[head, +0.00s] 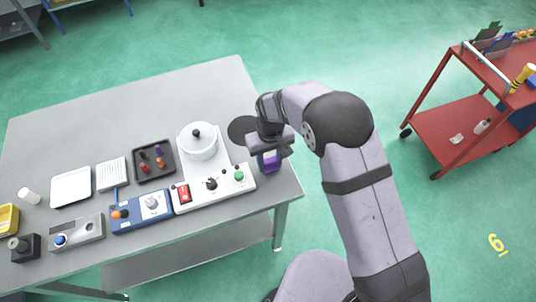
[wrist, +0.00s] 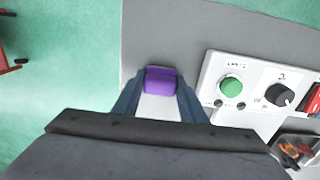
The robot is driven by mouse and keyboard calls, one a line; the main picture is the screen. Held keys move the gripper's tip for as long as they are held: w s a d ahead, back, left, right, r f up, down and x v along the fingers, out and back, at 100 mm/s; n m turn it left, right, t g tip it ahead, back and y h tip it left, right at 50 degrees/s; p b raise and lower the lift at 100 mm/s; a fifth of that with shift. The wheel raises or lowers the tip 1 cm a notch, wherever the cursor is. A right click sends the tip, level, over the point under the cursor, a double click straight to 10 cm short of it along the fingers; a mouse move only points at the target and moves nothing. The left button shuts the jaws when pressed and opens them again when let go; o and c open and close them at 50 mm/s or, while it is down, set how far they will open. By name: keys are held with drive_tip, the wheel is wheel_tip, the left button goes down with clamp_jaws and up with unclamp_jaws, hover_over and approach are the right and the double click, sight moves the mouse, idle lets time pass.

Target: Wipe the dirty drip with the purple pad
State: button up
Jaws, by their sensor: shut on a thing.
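The purple pad (wrist: 161,79) is between the two blue-grey fingers of my gripper (wrist: 159,92), which is shut on it. A white part shows just below the purple in the wrist view. In the head view the purple pad (head: 269,161) shows under my gripper (head: 270,154), over the right end of the grey table, right of the white panel's green button. I cannot tell whether the pad touches the table. I cannot make out a dirty drip in either view; my gripper and arm hide part of the table there.
The white panel (head: 222,190) has a green button (head: 239,175), a black knob and a red switch; a white pot (head: 197,141) stands behind. A dark round shape (head: 240,129) is beside my wrist. The table's back (head: 150,100) is clear.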

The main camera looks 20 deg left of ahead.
drive_tip(key=shift+a+r+p, duration=0.1)
drive_tip(key=shift+r+p, duration=2)
drive_tip(key=shift+r, duration=1.8)
drive_tip(key=shift+w+f, duration=0.1)
drive_tip(key=shift+f, duration=0.1)
